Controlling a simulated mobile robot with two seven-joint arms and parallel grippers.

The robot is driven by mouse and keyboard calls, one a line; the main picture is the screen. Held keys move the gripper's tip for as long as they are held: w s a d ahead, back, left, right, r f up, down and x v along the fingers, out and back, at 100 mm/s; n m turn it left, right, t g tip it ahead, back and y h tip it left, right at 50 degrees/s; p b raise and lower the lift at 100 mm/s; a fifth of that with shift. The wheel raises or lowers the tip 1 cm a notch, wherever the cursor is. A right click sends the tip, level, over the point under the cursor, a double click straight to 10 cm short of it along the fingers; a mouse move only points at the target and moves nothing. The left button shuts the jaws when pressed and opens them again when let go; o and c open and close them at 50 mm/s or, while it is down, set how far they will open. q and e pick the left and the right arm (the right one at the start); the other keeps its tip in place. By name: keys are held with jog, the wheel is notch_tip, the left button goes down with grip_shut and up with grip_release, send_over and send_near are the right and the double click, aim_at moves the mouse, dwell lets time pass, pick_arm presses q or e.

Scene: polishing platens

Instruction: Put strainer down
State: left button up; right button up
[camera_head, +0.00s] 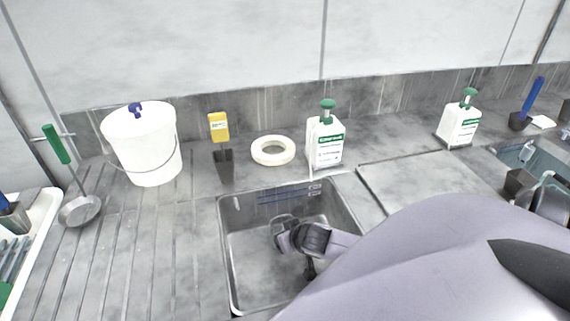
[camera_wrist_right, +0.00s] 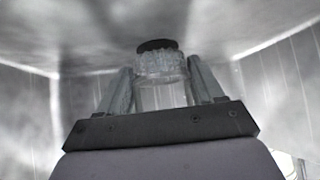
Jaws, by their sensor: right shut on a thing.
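My right arm reaches down into the near sink (camera_head: 234,262), and the wrist is inside the basin. In the right wrist view, my right gripper (camera_wrist_right: 163,88) is shut on a clear, silvery ribbed cylinder, seemingly the strainer (camera_wrist_right: 162,68). It sits between the two fingers. A dark round patch shows at its far end; I cannot tell whether it is part of the strainer or the drain. Whether the strainer touches the sink floor is unclear. In the head view I cannot make out the strainer. My left gripper is not in view.
A white bucket (camera_head: 146,150), yellow-handled scraper (camera_head: 220,130), white ring (camera_head: 273,140) and pump bottle (camera_head: 325,142) stand behind the sink. A green-handled ladle (camera_head: 80,209) is at left. Another pump bottle (camera_head: 459,126) is at right. The ribbed drainboard (camera_head: 140,262) is clear.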

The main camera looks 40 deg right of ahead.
jog(key=shift+f, duration=0.25)
jog(key=shift+f, duration=0.15)
jog(key=o, duration=1.1)
jog(key=shift+o, duration=0.2)
jog(key=shift+r, duration=0.2)
jog(key=shift+v, duration=3.75)
